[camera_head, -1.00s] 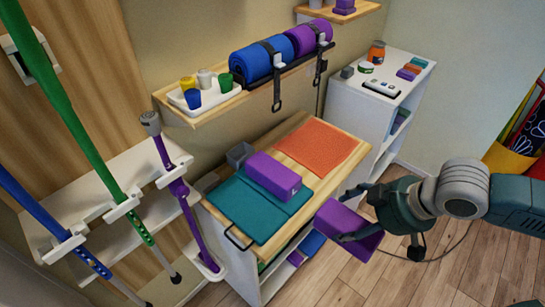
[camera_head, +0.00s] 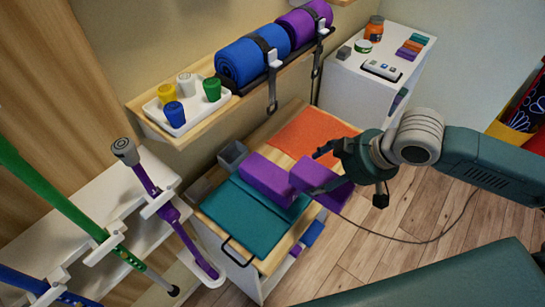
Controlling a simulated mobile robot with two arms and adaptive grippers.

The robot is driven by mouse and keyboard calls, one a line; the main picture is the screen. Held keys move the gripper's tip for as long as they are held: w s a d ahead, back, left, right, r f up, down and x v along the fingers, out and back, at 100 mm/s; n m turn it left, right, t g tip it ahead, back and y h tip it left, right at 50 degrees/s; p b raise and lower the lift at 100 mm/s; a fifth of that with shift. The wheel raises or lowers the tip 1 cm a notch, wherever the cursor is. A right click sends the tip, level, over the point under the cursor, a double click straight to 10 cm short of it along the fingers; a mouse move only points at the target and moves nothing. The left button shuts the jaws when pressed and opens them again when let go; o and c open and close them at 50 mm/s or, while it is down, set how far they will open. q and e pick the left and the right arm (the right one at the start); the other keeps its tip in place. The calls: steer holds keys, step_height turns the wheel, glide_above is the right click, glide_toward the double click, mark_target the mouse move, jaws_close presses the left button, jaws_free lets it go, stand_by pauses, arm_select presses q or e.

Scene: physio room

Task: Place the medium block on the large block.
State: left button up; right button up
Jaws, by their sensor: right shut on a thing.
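The large block (camera_head: 264,180) is a purple block lying on a folded teal mat (camera_head: 240,225) on the wooden-topped cabinet. My right gripper (camera_head: 316,171) is shut on the medium block (camera_head: 328,192), also purple. The held block is tilted in the picture, and its left end overlaps the right end of the large block. I cannot tell whether the two touch or how high the held block is. My left gripper is not in view.
An orange mat (camera_head: 305,135) and a small grey open box (camera_head: 232,155) lie on the cabinet top. A wall shelf (camera_head: 165,135) above holds a white tray with cups and rolled mats. A dark teal surface (camera_head: 440,280) fills the lower right.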

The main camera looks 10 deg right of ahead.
steer(key=w+a+p, duration=0.1)
steer(key=w+a, duration=0.2)
steer(key=w, duration=0.1)
steer(key=w+a+p, duration=0.2)
steer(key=w+a, duration=0.1)
steer(key=w, duration=0.1)
steer(key=w+a+p, duration=0.1)
steer(key=w+a, duration=0.2)
steer(key=w, duration=0.1)
steer(key=shift+a+r, duration=0.1)
steer(key=shift+r, duration=0.05)
steer(key=f, duration=0.1)
steer(key=f+p, duration=0.1)
steer(key=f, duration=0.1)
steer(key=shift+w+f, duration=0.3)
steer(key=shift+f, duration=0.05)
step_height(320, 180, down, 3)
steer(key=shift+a+p, duration=0.15)
steer(key=shift+p, duration=0.85)
steer(key=shift+w+a+f, duration=0.15)
steer(key=shift+w+f, duration=0.05)
steer(key=shift+f, duration=0.05)
steer(key=shift+w+f, duration=0.1)
steer(key=shift+f, duration=0.1)
steer(key=o, duration=1.2)
